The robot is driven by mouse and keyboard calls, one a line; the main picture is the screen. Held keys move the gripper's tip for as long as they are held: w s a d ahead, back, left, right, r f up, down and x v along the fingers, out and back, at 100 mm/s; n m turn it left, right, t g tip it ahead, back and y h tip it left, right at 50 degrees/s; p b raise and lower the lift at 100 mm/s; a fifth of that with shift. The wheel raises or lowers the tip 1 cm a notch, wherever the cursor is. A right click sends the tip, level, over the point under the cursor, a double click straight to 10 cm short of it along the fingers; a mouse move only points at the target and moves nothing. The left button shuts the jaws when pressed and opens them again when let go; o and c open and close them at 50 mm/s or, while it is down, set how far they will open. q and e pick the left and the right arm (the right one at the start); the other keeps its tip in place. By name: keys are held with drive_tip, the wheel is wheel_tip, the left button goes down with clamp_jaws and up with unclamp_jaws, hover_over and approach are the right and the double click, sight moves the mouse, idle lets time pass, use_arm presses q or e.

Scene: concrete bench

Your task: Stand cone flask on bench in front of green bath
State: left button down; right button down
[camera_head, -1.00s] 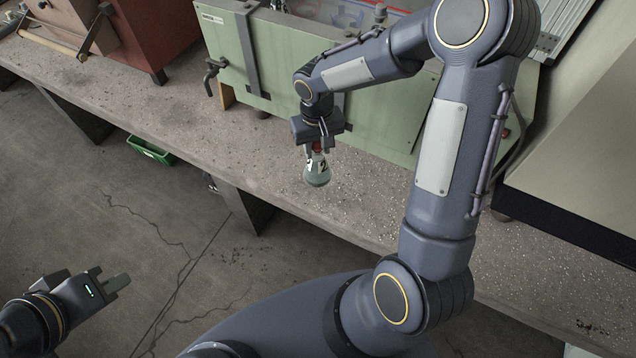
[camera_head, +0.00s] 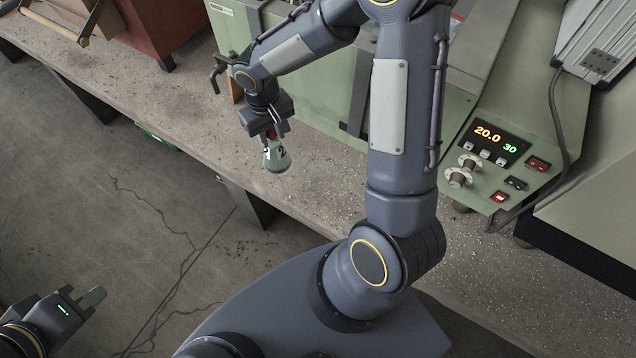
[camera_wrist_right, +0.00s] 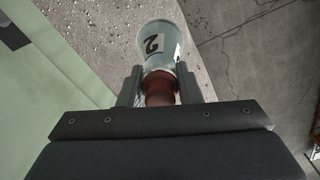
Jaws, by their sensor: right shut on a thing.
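The cone flask (camera_head: 276,158) is a small pale flask with a number 2 label and hangs below my right gripper (camera_head: 271,136), base down and slightly tilted. In the right wrist view the right gripper (camera_wrist_right: 160,88) is shut on the flask's red-brown neck, and the flask's body (camera_wrist_right: 158,42) points away. The flask shows over the bench (camera_head: 205,125); whether its base touches is hard to tell. The green bath (camera_head: 330,120) stands behind it, partly hidden by my right arm. My left gripper (camera_head: 90,300) is at the lower left, over the floor, away from the bench; its jaw gap is unclear.
A control panel (camera_head: 495,150) with lit digits and knobs is on the bath's right side. A black clamp handle (camera_head: 220,75) juts from the bath's left end. A red-brown box (camera_head: 165,30) stands at the back left. Bench left of the flask is clear.

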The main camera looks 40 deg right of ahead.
drive_tip(key=shift+w+a+b, duration=0.1)
drive_tip(key=shift+a+b, duration=0.15)
drive_tip(key=shift+b, duration=0.1)
drive_tip(key=shift+a+r+b, duration=0.2)
drive_tip(key=shift+a+b, duration=0.05)
drive_tip(key=shift+b, duration=0.1)
drive_tip(key=s+a+r+b, duration=0.2)
drive_tip(key=s+a+b, duration=0.2)
drive_tip(key=s+b, duration=0.7)
drive_tip(key=w+d+f+p, duration=0.1)
drive_tip(key=w+d+f, duration=0.7)
drive_tip(key=d+f, duration=0.2)
wheel_tip(320, 180, down, 3)
drive_tip(key=shift+w+d+r, duration=0.2)
